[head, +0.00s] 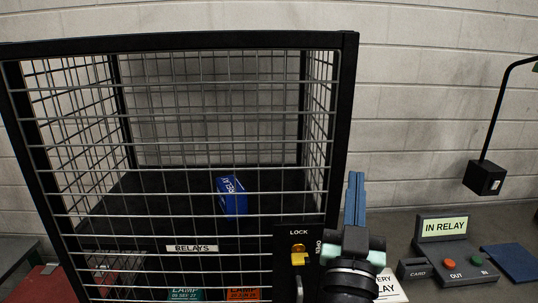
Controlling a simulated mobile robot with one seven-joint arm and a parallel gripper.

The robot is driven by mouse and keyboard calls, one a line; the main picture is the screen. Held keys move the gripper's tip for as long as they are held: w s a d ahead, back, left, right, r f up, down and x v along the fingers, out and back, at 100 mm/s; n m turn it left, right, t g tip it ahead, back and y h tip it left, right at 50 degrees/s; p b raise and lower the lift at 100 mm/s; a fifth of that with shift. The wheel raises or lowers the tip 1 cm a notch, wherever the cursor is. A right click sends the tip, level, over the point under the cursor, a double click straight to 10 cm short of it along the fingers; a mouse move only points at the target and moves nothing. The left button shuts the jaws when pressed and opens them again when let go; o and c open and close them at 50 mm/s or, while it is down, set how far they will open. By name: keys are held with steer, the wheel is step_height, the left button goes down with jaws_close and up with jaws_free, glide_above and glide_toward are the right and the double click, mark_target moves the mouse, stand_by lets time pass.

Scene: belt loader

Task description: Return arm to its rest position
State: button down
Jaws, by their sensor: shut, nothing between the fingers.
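My gripper (355,198) is at the lower middle right of the head view, with its two blue fingers pointing up and held together. It is shut and empty. It stands in front of the cage (347,120), near the right front edge. My arm below it hides part of the lock panel (287,250). A blue relay box (233,197) rests on the cage's upper shelf, behind the wire mesh and apart from my gripper.
The lock panel has a yellow knob (298,250). The lower shelf holds several boxes. On the right bench stand an "IN RELAY" display (443,227), red and green buttons, a card slot (416,270) and a blue mat (512,261). A black box (485,178) hangs above. A partly hidden card lies beside my arm.

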steer(key=s+a+r+n+t+y, duration=0.1)
steer(key=s+a+r, duration=0.3)
steer(key=r, duration=0.4)
steer(key=s+a+r+n+t+y, duration=0.1)
steer(key=s+a+r+t+y, duration=0.1)
steer(key=s+a+r, duration=0.3)
steer(key=s+a+r+n+t+y, duration=0.1)
steer(key=s+a+r+y, duration=0.2)
steer(key=s+r, duration=0.5)
step_height(320, 180, up, 3)
steer(key=shift+s+a+r+t, duration=0.15)
steer(key=shift+a+t, duration=0.15)
steer(key=shift+a, duration=0.45)
